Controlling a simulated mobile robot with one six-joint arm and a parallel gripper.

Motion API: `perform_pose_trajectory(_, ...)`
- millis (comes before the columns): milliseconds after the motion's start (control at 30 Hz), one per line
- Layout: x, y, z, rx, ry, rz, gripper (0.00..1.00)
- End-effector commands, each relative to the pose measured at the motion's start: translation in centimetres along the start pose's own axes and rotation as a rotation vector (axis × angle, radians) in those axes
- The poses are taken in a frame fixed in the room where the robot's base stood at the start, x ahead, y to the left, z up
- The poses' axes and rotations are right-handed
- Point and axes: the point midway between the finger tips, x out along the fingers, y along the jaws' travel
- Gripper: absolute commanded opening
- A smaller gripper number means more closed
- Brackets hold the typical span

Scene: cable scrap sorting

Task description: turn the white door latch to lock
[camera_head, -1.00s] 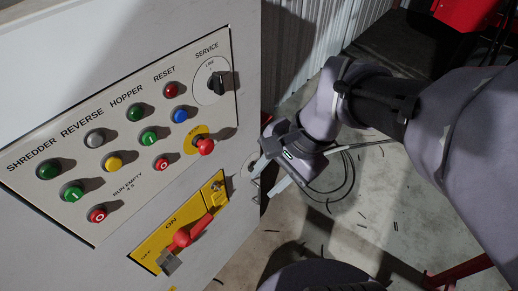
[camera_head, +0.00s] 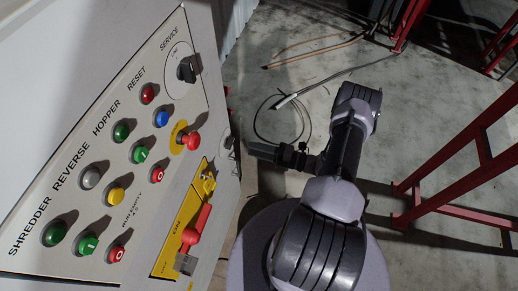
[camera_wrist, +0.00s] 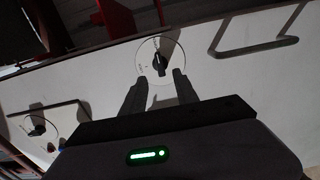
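The door latch is a dark knob (camera_wrist: 160,65) on a round pale plate (camera_wrist: 147,50) in the wrist view. The plate is set in a light cabinet door face. My gripper (camera_wrist: 159,77) is open, with its two fingertips spread just short of the knob, one to each side in the picture. I cannot tell whether they touch it. In the head view my gripper (camera_head: 252,150) is beside the cabinet's right edge, where the round plate (camera_head: 228,157) shows only edge-on and the knob is hidden.
The grey control panel (camera_head: 62,190) carries several buttons, a service key switch (camera_head: 187,69) and a red-handled switch (camera_head: 198,228). A dark slotted handle outline (camera_wrist: 256,47) lies right of the latch. Cables (camera_head: 285,102) lie on the floor; a red frame (camera_head: 470,205) stands right.

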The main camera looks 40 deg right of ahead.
Motion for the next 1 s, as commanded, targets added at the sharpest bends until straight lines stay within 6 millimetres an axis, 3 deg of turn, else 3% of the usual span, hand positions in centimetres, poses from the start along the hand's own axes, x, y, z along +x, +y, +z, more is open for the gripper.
perform_pose_trajectory(500,6.7,-0.1,-0.2,-0.003,0.005,-0.001,0.36)
perform_pose_trajectory(900,7.5,0.0,-0.1,-0.004,0.004,-0.001,0.36)
perform_pose_trajectory(933,7.5,0.0,-0.1,-0.004,0.004,-0.001,0.34)
perform_pose_trajectory(1000,7.5,0.0,-0.1,-0.004,0.004,-0.001,0.2)
